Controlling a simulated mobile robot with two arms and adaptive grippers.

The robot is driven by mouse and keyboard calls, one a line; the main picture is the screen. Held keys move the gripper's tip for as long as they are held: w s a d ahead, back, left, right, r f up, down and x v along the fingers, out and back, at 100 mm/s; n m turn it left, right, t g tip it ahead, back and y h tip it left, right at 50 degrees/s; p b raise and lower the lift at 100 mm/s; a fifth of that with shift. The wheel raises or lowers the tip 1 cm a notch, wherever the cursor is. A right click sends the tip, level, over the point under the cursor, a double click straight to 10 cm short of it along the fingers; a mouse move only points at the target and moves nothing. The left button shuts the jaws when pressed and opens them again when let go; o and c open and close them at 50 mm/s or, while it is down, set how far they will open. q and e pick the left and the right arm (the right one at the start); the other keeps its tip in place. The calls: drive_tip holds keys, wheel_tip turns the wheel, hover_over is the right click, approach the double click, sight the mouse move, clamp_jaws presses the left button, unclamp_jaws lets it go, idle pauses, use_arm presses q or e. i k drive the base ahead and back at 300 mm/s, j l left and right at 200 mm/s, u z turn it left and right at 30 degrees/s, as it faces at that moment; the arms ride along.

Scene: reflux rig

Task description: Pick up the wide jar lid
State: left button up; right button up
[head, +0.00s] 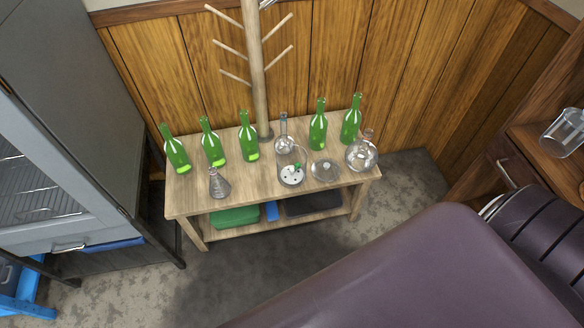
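A flat, round, clear disc that looks like the wide jar lid (325,170) lies on the wooden table near its front edge, right of the middle. A clear glass jar (291,174) with small white and green things in it stands just left of the disc. A round glass flask (362,153) stands to the right of the disc. Neither of my grippers is in view.
Several green bottles (247,137) stand along the table (190,196). A conical flask (219,184) is at front left, and another flask (284,143) is behind the jar. A wooden peg stand (257,80) rises behind. A grey cabinet (60,120) is left; floor (300,245) shows in front.

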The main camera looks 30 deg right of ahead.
sight(326, 170)
drive_tip(key=z, duration=1.2)
